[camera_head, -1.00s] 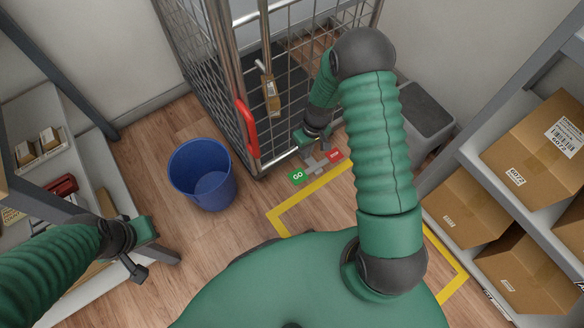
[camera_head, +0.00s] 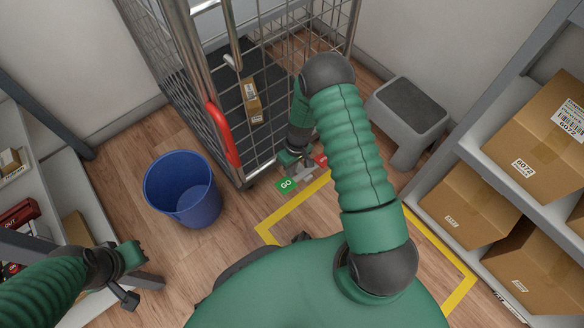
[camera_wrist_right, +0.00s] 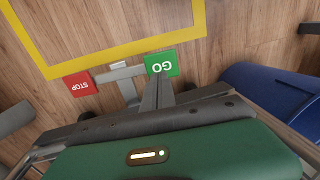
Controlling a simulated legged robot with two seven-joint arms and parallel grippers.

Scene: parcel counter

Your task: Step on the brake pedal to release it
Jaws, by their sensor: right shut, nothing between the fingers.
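The brake pedal is a grey bar (camera_head: 303,174) low at the cart's front, with a green GO pad (camera_head: 286,184) and a red STOP pad (camera_head: 321,161). In the right wrist view, the GO pad (camera_wrist_right: 161,64) and STOP pad (camera_wrist_right: 80,84) flank the grey bar (camera_wrist_right: 118,73). My right gripper (camera_head: 294,160) is shut and empty, just above the pedal. Its fingertips (camera_wrist_right: 158,84) overlap the near edge of GO in the wrist view; I cannot tell whether they touch. My left gripper (camera_head: 138,254) is at lower left, away from the pedal; its jaw opening is unclear.
Shelves with boxes (camera_head: 470,205) line the right; yellow tape (camera_head: 290,211) marks the floor.

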